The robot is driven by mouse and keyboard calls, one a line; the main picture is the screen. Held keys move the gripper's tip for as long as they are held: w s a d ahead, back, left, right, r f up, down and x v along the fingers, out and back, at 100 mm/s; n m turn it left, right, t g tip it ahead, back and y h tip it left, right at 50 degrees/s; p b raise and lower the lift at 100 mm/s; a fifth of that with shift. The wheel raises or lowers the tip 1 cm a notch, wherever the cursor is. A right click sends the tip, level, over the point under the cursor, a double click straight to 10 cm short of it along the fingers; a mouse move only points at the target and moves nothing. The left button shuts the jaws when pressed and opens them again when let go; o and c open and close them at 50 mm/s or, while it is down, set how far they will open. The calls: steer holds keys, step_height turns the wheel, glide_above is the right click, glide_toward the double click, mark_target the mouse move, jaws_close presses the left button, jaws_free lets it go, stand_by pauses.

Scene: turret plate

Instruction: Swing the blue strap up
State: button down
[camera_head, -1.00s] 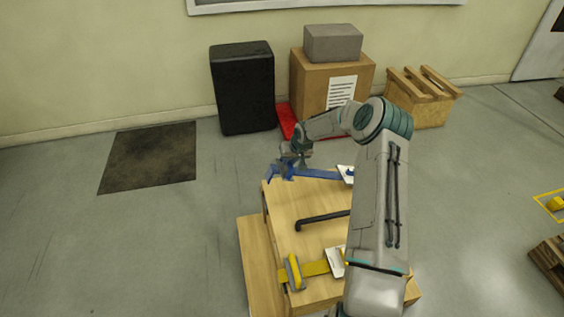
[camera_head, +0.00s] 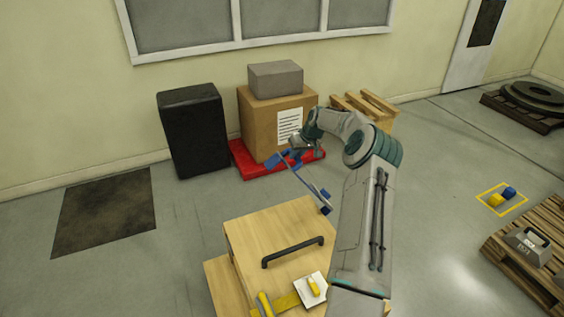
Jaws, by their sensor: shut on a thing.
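The blue strap (camera_head: 292,174) shows as a thin bar slanting from its hinge end (camera_head: 325,202) at the back right of the wooden box (camera_head: 250,233) up to the left. Its far end is raised above the box top. My gripper (camera_head: 298,155) is at that raised end, shut on the strap, in front of the red base and cardboard box. The fingertips are small and partly hidden, so the exact grip is hard to make out. My arm hides the right side of the wooden box.
A black handle (camera_head: 292,251) crosses the box top. Behind stand a cardboard box (camera_head: 262,125) on a red base (camera_head: 252,166) and a black cabinet (camera_head: 194,130).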

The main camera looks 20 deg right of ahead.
steer(key=d+r+p, duration=0.1)
steer(key=d+p, duration=0.2)
steer(key=d, duration=0.8)
steer(key=shift+s, duration=0.2)
steer(key=shift+s+d, duration=0.1)
steer(key=shift+d, duration=0.05)
steer(key=c, duration=1.7)
jaws_free()
steer(key=o, duration=0.4)
steer(key=shift+d, duration=0.15)
steer(key=v, duration=1.4)
steer(key=shift+w+r+b, duration=0.2)
steer(key=shift+b, duration=0.25)
